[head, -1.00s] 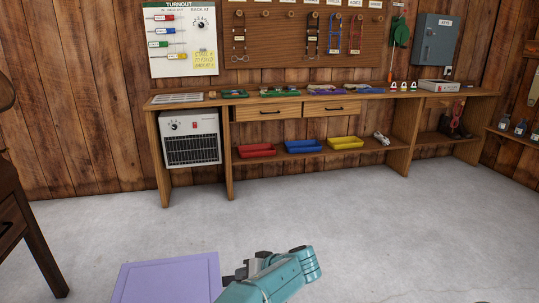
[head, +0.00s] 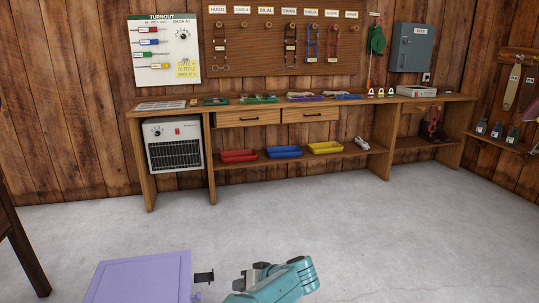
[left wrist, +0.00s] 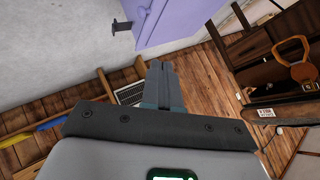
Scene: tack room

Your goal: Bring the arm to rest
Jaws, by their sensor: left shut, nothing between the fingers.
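My left arm (head: 285,279) shows as a teal link at the bottom centre of the head view. Its grey gripper (head: 250,276) is low in the picture, over the floor, and its fingertips are hard to make out there. In the left wrist view the two grey fingers (left wrist: 164,82) lie together, shut and empty. They touch nothing that I can see. My right gripper is in neither view.
A wooden bench (head: 300,100) stands along the back wall, with a heater (head: 175,142) under its left end. Red (head: 239,156), blue (head: 284,152) and yellow (head: 325,148) trays sit on its low shelf. The grey floor (head: 340,220) before it is clear.

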